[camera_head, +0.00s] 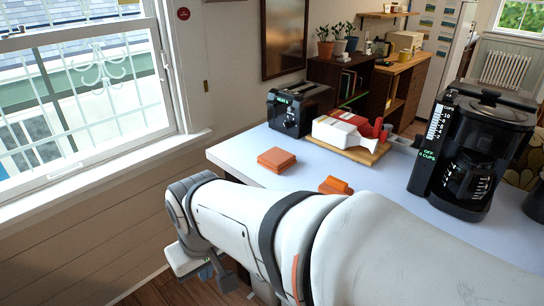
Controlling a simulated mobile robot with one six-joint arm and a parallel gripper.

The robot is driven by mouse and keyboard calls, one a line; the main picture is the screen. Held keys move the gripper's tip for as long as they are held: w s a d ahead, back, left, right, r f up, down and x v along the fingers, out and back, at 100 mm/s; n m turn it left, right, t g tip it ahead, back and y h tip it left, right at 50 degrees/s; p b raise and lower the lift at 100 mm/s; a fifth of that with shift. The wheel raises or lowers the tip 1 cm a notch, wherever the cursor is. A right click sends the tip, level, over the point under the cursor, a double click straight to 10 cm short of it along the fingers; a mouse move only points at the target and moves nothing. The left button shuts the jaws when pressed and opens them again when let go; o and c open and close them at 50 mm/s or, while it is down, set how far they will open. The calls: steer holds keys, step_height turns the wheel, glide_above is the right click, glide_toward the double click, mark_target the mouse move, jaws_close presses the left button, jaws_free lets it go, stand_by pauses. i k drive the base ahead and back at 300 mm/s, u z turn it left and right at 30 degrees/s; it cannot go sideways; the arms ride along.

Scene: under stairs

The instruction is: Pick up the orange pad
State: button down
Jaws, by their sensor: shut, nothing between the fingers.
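An orange pad (277,160), flat and squarish with a thick stacked look, lies on the white tabletop near its left edge. A second orange item (336,186) with a rounded raised top lies to its right and nearer, partly hidden behind my arm. My gripper (217,278) shows only in small dark parts low at the left, below the table's height and under my arm. It is shut and empty, well apart from both orange items.
On the white table (235,155) stand a black toaster (298,108), a wooden board (362,152) with red and white items, and a black coffee maker (478,150). My arm covers the table's front. A window (85,100) is at the left.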

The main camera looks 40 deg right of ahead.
mark_target(332, 185)
steer(key=z, duration=1.85)
steer(key=k, duration=0.45)
steer(key=u, duration=0.65)
steer(key=i, duration=1.1)
steer(key=z, duration=0.4)
